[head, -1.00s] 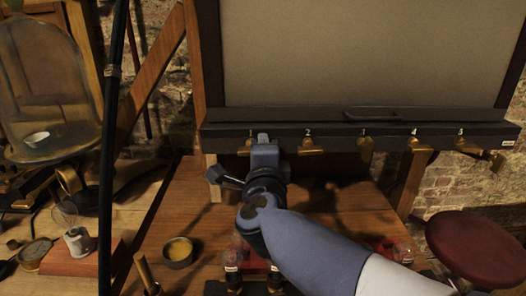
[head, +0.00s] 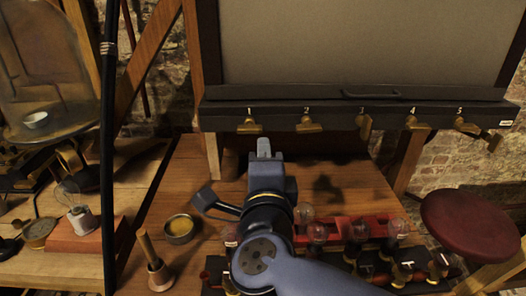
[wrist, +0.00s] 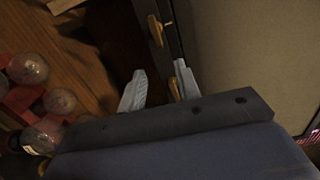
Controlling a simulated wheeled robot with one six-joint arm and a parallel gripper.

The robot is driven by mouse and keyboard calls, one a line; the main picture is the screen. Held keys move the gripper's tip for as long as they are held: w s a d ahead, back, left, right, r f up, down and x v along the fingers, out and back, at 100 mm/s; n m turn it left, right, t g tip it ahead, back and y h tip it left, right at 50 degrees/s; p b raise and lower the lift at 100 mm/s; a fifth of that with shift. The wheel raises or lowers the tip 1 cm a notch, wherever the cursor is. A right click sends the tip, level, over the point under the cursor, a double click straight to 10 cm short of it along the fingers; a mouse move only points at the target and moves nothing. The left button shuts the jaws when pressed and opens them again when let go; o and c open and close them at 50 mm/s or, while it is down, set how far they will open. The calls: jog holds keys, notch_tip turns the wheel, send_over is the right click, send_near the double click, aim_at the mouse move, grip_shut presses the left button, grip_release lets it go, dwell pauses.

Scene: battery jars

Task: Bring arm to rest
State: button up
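My gripper (head: 263,150) is in the middle of the head view, above the wooden table and just below the dark bar with the numbered brass levers. In the wrist view my gripper (wrist: 158,86) shows two pale fingers spread apart. I see nothing held between them. A brass lever (wrist: 174,88) shows beyond the gap, and I cannot tell its distance. In the head view lever 1 (head: 249,126) and lever 2 (head: 309,125) sit on the bar above my gripper. Lever 3 (head: 364,127) hangs more upright than its neighbours.
Glass jars (head: 318,232) stand in a red rack (head: 345,225) on the table, partly hidden by my arm. A small yellow-filled bowl (head: 180,228) and a wooden-handled tool (head: 153,262) are at left. A red stool (head: 475,222) stands at right.

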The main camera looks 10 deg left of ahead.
jog(key=shift+w, duration=0.1)
jog(key=b+x, duration=0.1)
jog(key=x, duration=0.9)
jog(key=shift+w+a, duration=0.15)
jog(key=shift+w, duration=0.15)
